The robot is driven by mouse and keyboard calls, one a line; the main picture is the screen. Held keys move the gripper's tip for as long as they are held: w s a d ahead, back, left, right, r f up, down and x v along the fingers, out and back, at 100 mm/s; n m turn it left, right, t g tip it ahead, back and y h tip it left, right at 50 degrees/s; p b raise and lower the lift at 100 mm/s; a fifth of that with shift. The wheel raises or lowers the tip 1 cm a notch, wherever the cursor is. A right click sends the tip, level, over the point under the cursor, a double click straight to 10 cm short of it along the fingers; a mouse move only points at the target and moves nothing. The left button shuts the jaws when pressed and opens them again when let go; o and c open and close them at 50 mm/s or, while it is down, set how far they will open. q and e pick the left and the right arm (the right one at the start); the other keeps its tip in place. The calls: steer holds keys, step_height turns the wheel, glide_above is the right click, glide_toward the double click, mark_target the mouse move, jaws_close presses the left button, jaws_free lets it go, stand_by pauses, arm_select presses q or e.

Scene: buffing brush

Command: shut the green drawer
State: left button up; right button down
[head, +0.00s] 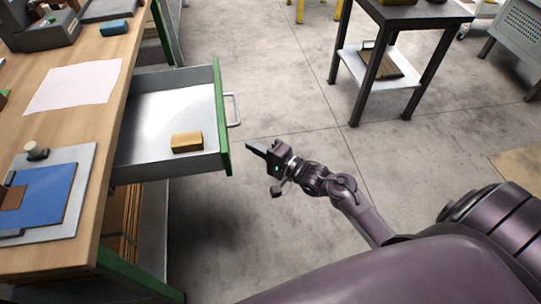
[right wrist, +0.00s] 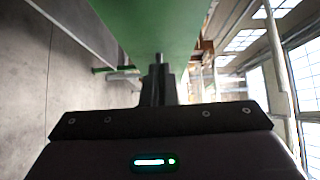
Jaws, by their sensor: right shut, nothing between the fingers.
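The green drawer (head: 223,130) is pulled out from under the wooden workbench, with a green front, grey inside and a pale bar handle (head: 234,109) on its outer face. A wooden block (head: 187,142) lies inside it. My right gripper (head: 250,147) is shut and empty, just right of the drawer front and below the handle in the head view. In the right wrist view the green front (right wrist: 160,25) fills the top middle, beyond the closed fingers (right wrist: 159,62). I cannot tell whether the fingertips touch it. My left gripper is not in view.
A dark table (head: 415,14) stands at the upper right. The floor between is clear.

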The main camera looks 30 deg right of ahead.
steer(key=a, duration=0.2)
steer(key=w+a, duration=0.1)
steer(key=a, duration=0.1)
stand_by(0.3)
steer(key=shift+w, duration=0.1)
